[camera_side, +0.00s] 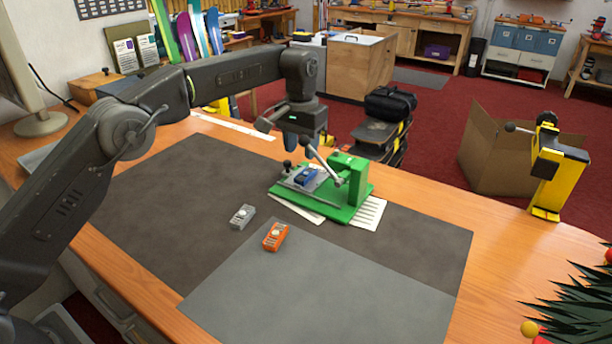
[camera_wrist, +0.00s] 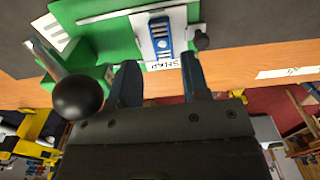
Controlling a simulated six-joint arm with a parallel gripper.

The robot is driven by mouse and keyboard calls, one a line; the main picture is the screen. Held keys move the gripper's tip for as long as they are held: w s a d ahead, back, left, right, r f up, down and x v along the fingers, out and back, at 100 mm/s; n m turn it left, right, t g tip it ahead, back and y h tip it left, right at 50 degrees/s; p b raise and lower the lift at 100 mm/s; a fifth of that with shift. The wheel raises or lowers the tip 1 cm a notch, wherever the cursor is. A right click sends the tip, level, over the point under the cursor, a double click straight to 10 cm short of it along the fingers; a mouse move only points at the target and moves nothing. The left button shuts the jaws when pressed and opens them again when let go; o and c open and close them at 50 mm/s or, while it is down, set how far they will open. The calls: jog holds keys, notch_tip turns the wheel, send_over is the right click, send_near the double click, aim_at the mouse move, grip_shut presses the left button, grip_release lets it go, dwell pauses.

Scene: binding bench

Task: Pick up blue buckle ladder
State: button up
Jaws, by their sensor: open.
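The blue buckle ladder (camera_side: 306,175) lies on a grey plate of the green fixture (camera_side: 345,209) on the bench. In the wrist view the blue buckle ladder (camera_wrist: 161,38) sits on a pale plate beside a label reading SNAP, with the green fixture (camera_wrist: 92,14) around it. My gripper (camera_side: 293,146) is above and behind the plate in the side view. In the wrist view its two dark fingers (camera_wrist: 157,72) are apart, with nothing between their tips. The ladder lies just beyond the fingertips and appears free of them.
The fixture's lever with a black ball knob (camera_wrist: 78,97) stands close to my gripper. A yellow tool (camera_side: 556,175) stands at the right edge.

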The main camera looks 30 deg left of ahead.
aim_at(301, 177)
notch_tip(301, 177, down, 8)
jog(key=shift+r, duration=0.25)
jog(key=c, duration=0.7)
jog(key=shift+r, duration=0.15)
